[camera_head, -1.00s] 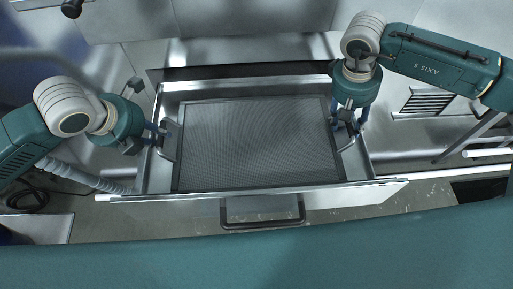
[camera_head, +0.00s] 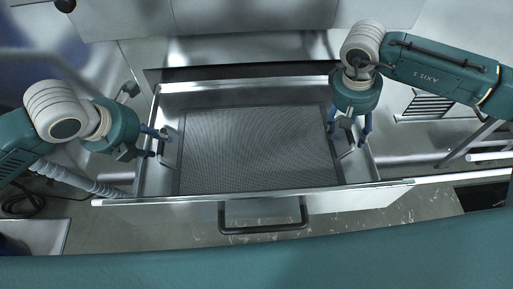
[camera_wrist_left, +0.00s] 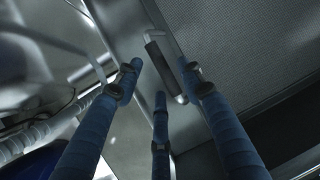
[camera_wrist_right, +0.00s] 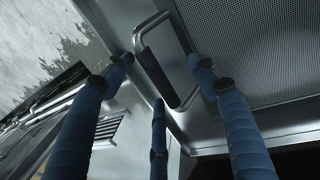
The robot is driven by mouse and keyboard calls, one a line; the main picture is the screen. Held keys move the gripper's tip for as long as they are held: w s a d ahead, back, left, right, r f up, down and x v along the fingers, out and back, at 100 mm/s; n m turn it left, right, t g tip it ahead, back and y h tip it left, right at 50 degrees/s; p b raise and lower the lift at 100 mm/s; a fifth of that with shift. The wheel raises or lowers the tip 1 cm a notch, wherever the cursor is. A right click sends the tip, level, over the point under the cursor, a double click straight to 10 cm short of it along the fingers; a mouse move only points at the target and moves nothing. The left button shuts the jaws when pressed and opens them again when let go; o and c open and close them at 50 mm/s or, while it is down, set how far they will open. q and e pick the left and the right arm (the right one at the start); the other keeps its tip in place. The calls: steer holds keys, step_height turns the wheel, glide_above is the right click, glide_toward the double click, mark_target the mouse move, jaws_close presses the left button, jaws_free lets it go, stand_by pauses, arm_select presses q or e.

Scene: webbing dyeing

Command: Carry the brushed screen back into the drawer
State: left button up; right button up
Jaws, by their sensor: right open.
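The screen (camera_head: 255,150), a dark grey mesh panel in a metal frame, lies flat inside the open metal drawer (camera_head: 365,197). It has a bracket handle at each side: the left handle (camera_wrist_left: 163,62) and the right handle (camera_wrist_right: 158,62). My left gripper (camera_head: 158,142) is open at the drawer's left side, its blue fingers spread near the left handle. My right gripper (camera_head: 350,130) is open at the right side, its fingers spread around and above the right handle. Neither visibly grips its handle. The fingers partly hide the handles in the head view.
The drawer's black front handle (camera_head: 262,228) faces me. A grey cabinet face (camera_head: 250,18) stands behind the drawer. A white rail (camera_head: 455,178) runs at the right. A dark cable (camera_head: 22,200) lies on the left.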

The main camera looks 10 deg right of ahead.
steer(key=shift+a, duration=0.1)
steer(key=shift+r, duration=0.25)
arm_select(q)
steer(key=v, duration=1)
steer(key=shift+r, duration=0.2)
arm_select(e)
step_height(320, 180, up, 11)
steer(key=a, duration=0.2)
steer(key=shift+a+r, duration=0.15)
steer(key=shift+r, duration=0.05)
arm_select(q)
steer(key=shift+s+a, duration=0.1)
